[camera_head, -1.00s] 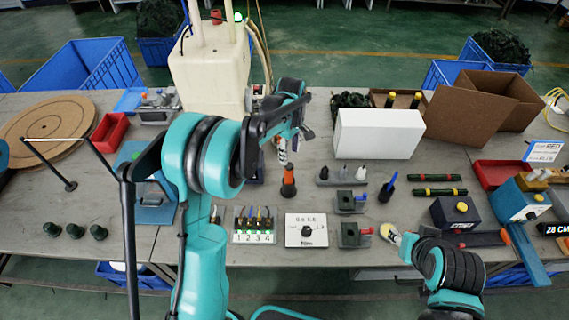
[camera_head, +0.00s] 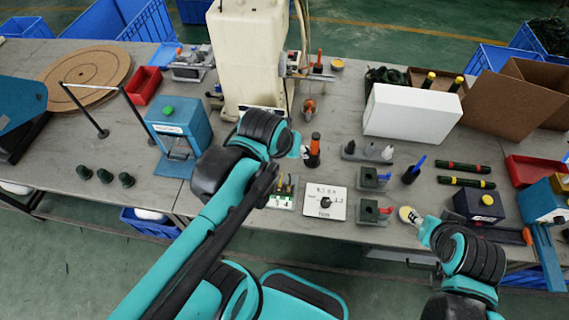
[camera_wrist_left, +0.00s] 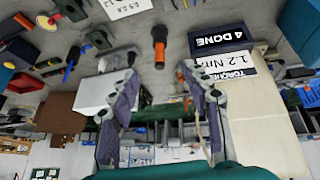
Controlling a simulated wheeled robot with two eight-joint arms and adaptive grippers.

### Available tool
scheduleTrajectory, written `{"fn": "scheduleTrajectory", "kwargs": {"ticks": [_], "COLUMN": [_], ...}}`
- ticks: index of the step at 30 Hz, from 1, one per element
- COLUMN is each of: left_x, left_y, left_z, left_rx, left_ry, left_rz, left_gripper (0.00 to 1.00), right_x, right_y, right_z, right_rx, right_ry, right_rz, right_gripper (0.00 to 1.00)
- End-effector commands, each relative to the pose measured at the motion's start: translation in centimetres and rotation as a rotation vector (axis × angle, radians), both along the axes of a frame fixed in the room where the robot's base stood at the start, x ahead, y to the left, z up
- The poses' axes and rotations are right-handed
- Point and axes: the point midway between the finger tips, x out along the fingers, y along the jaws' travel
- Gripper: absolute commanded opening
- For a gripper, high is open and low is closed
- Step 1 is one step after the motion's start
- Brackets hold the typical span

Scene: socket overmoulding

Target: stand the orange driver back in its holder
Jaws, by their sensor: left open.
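An orange-topped driver with a dark lower part (camera_head: 315,150) stands upright near the middle of the table; a dark base hides its lower end. It also shows in the left wrist view (camera_wrist_left: 160,45), beyond and between the fingertips, apart from them. My left gripper (camera_wrist_left: 148,75) is open with nothing clearly held. In the head view my wrist mostly hides it, just left of the driver. My right gripper (camera_head: 424,228) is low at the right by a cream round piece (camera_head: 406,214); its fingers are not clear.
A blue driver (camera_head: 413,170) stands in a dark holder to the right. A white card (camera_head: 325,203) and numbered rack (camera_head: 282,196) lie in front. Small fixtures (camera_head: 372,178) stand nearby. A white box (camera_head: 410,112) and cream machine (camera_head: 248,55) stand behind.

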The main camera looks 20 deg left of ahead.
Motion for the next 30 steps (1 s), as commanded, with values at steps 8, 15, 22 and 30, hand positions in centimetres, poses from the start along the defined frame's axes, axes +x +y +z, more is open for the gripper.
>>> {"fn": "scheduleTrajectory", "kwargs": {"ticks": [8,15,22,30], "left_x": [-3.5,-3.7,-3.7,-3.7], "left_y": [0.0,0.0,0.0,0.0], "left_z": [-1.6,-1.7,-2.5,-7.9], "left_rx": [0.1,0.112,0.112,0.111], "left_ry": [-0.091,-0.101,-0.1,-0.1], "left_rz": [-0.157,-0.174,-0.173,-0.172], "left_gripper": [0.48,0.48,0.48,0.48], "right_x": [0.0,0.0,0.0,0.0], "right_y": [0.0,0.0,0.0,0.0], "right_z": [0.0,0.0,-0.8,-6.2], "right_rx": [0.0,0.0,0.0,0.0], "right_ry": [0.0,0.0,0.0,0.0], "right_rz": [0.0,0.0,0.0,0.0], "right_gripper": [0.4,0.4,0.4,0.4]}}
